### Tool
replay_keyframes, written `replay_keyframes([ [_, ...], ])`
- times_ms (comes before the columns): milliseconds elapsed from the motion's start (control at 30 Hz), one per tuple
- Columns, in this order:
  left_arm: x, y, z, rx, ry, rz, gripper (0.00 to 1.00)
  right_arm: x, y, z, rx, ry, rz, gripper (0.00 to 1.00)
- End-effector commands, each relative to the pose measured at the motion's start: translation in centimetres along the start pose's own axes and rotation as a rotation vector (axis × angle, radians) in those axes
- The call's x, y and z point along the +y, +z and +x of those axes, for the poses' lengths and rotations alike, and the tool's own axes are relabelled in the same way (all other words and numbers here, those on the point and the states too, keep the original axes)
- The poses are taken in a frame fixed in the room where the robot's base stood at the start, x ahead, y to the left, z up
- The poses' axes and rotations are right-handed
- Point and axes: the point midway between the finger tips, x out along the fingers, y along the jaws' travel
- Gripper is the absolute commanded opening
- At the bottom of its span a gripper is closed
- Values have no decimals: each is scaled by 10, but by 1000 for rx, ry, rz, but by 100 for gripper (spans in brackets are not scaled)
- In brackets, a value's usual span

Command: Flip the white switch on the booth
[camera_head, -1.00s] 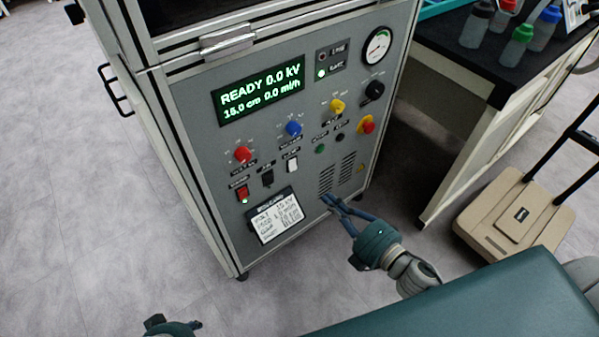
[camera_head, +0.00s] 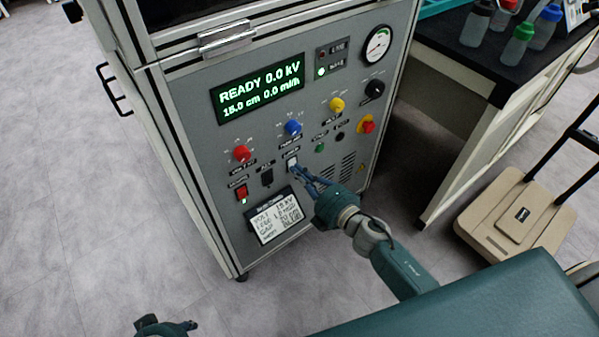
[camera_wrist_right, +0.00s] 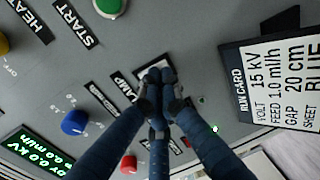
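The booth (camera_head: 225,140) has a grey front panel with a lit green display. Its small white switch (camera_head: 291,161) sits below the blue knob. My right gripper (camera_head: 296,172) is at the switch, its fingertips overlapping the switch's lower edge. In the right wrist view the fingertips (camera_wrist_right: 161,76) are together with nothing seen between them. They cover most of the white switch (camera_wrist_right: 143,70), beside the LAMP label, so its position and any contact cannot be told. My left gripper (camera_head: 165,327) shows only partly at the bottom edge.
Around the switch are a blue knob (camera_head: 293,127), a black switch (camera_head: 266,177), a red lit switch (camera_head: 241,192) and a green button (camera_head: 320,148). A run card (camera_head: 275,216) is below. A black-topped table (camera_head: 480,65) and a beige cart (camera_head: 515,215) stand at right.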

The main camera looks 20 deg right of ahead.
Motion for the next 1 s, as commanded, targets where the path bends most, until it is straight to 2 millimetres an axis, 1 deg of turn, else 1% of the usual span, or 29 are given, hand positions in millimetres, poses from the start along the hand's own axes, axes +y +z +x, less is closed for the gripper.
replay_keyframes([
  [167, 0, 1, 1, -3, -1, 1, 40, 0, 0, 0, 0, 0, 0, 0],
  [267, -1, 2, 6, -1, -2, 2, 40, -2, 0, 1, 0, 6, 1, 0],
  [300, -1, -3, 6, 15, -2, 5, 40, -4, 0, 2, 0, 12, 2, 0],
  [400, 1, -32, -8, 120, -1, 11, 40, -9, 0, 5, 0, 38, 2, 0],
  [467, 2, -45, -16, 180, 1, 11, 40, -10, -1, 7, 0, 58, 3, 0],
  [800, 13, -139, -59, 566, 20, 18, 40, -6, 0, 10, -2, 123, 3, 0],
  [867, 16, -154, -68, 636, 24, 19, 40, -5, 0, 11, -2, 131, 2, 0],
  [1000, 21, -189, -91, 803, 36, 22, 40, -5, 0, 11, -2, 149, 1, 0],
])
